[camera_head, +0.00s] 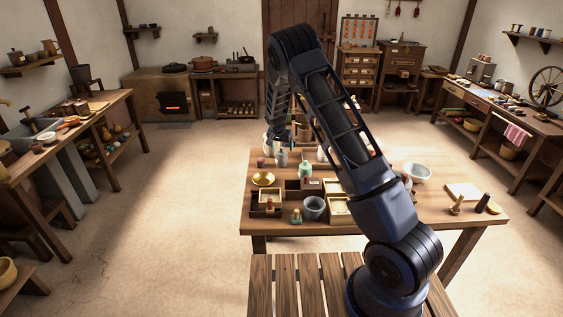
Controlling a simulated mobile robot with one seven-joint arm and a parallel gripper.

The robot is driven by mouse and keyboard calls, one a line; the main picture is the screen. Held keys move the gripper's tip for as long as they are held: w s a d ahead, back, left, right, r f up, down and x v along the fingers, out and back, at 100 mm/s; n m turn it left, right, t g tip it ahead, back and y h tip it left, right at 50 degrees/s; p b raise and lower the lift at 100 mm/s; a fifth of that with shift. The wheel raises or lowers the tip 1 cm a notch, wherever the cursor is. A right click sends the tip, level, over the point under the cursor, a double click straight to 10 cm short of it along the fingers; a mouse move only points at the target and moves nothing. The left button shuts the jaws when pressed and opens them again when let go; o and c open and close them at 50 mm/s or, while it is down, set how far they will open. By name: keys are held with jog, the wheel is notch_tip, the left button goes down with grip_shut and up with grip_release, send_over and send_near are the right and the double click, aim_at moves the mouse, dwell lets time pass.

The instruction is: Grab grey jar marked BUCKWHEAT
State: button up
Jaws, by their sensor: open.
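My gripper (273,137) is small in the picture, open, above the far left part of the wooden table (400,222). A small grey jar (282,159) stands on the table just below and in front of my gripper, apart from it as far as I can tell. No label is readable, so I cannot tell whether it says BUCKWHEAT. A pale green jar (305,170) stands to its right. My arm hides part of the table behind it.
A brass dish (263,179), a grey bowl (314,207), wooden boxes (340,212) and a small green bottle (296,216) crowd the table's left half. A white bowl (417,172) stands on the right. A slatted bench (300,288) is in front; floor at left is clear.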

aim_at(282, 151)
jog(key=shift+a+x, duration=0.15)
jog(key=shift+x, duration=1.8)
jog(key=shift+a+x, duration=0.2)
jog(key=shift+x, duration=1.75)
jog(key=shift+w, duration=0.15)
jog(key=shift+c, duration=0.4)
jog(key=c, duration=1.2)
